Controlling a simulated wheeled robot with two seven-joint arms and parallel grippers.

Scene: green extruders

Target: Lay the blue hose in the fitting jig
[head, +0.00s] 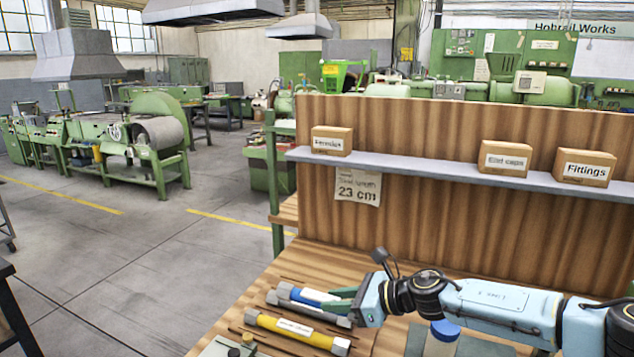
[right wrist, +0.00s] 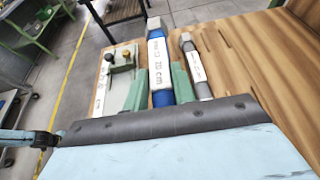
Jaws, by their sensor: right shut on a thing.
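The blue hose (head: 312,296) has a white label and a grey end fitting. My right gripper (head: 338,302) has its green fingers shut on it over the bench; the right wrist view shows the hose (right wrist: 161,75) between the fingers. I cannot tell whether it is clear of the bench top. A grey-green plate with a dark knob (head: 235,348), apparently the fitting jig, is at the bottom edge of the head view, partly cut off. It also shows in the right wrist view (right wrist: 121,62), left of the hose.
A grey hose (right wrist: 193,62) lies right beside the blue one, and a yellow hose (head: 275,323) lies nearer the front. A blue-capped bottle (head: 444,330) stands by my right arm. A wooden back panel (head: 430,215) with a shelf bounds the bench.

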